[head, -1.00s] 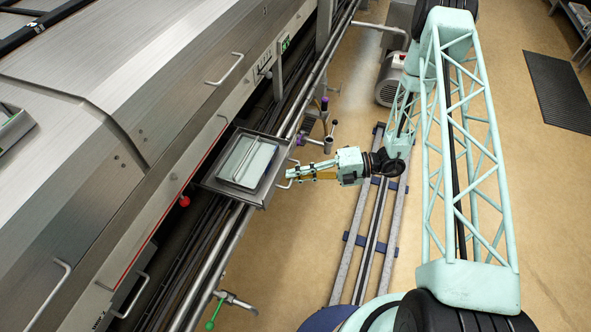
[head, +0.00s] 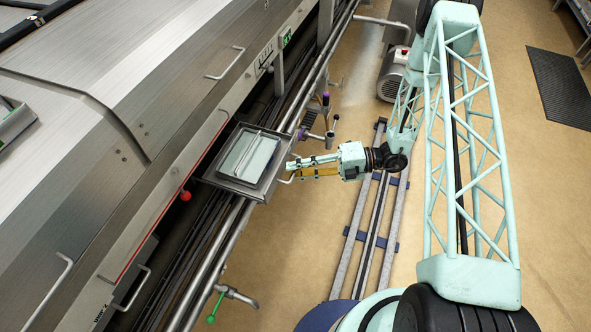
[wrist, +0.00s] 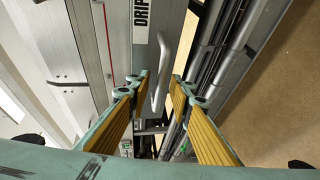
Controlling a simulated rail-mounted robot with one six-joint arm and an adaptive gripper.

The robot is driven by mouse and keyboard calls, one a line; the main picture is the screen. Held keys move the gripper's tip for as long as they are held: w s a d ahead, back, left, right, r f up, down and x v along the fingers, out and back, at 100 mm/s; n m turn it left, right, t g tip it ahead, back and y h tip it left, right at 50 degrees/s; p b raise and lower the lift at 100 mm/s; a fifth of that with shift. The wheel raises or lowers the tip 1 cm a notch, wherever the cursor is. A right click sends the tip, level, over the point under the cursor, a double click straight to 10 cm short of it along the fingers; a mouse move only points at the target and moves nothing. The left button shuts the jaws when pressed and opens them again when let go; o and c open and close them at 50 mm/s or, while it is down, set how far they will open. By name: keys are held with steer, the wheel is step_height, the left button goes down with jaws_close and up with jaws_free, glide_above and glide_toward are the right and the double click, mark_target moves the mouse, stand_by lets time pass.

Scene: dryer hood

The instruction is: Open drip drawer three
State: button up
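The drip drawer (head: 213,180) sticks out from the hood's side over the pipes, with a shallow pan of pale liquid (head: 250,158) in it. In the wrist view, a front panel with the letters "DRIP" (wrist: 141,14) shows; its number is out of sight. The drawer's bar handle (wrist: 161,72) stands between my fingers. My gripper (wrist: 160,88) is open, with yellow-padded fingers on either side of the handle and gaps beside it. In the head view, my gripper (head: 293,170) is at the drawer's outer end.
Long steel pipes (head: 213,252) run under the drawer along the hood. Valves with a purple knob (head: 325,97) and a green handle (head: 215,308) stick out nearby. A red knob (head: 185,195) is on the hood. Floor rails (head: 370,235) lie below my arm. A motor (head: 393,75) stands beyond.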

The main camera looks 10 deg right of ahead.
steer(key=d+r, duration=0.2)
steer(key=d, duration=0.9)
steer(key=shift+s+d, duration=0.3)
steer(key=shift+s, duration=0.1)
steer(key=shift+r, duration=0.15)
stand_by(0.4)
steer(key=s+a+r+n+g+h, duration=0.1)
steer(key=s+r+n+h, duration=0.25)
steer(key=r+n, duration=0.6)
steer(key=s+a+r+n+g+h, duration=0.1)
steer(key=s+r+n+g+h, duration=0.3)
steer(key=r, duration=1.1)
steer(key=s+a+r+n+t+h, duration=0.15)
steer(key=s+r+n, duration=0.35)
steer(key=r+n, duration=0.5)
steer(key=s+d+r+n+t+h, duration=0.3)
steer(key=s+r+n, duration=0.4)
steer(key=s+r, duration=0.2)
steer(key=s+d+r+n+t+h, duration=0.2)
steer(key=s+r+n+t+h, duration=0.1)
steer(key=s+r+n, duration=0.4)
steer(key=shift+s+d+r+h, duration=0.45)
steer(key=shift+s+r, duration=0.8)
steer(key=shift+s, duration=0.8)
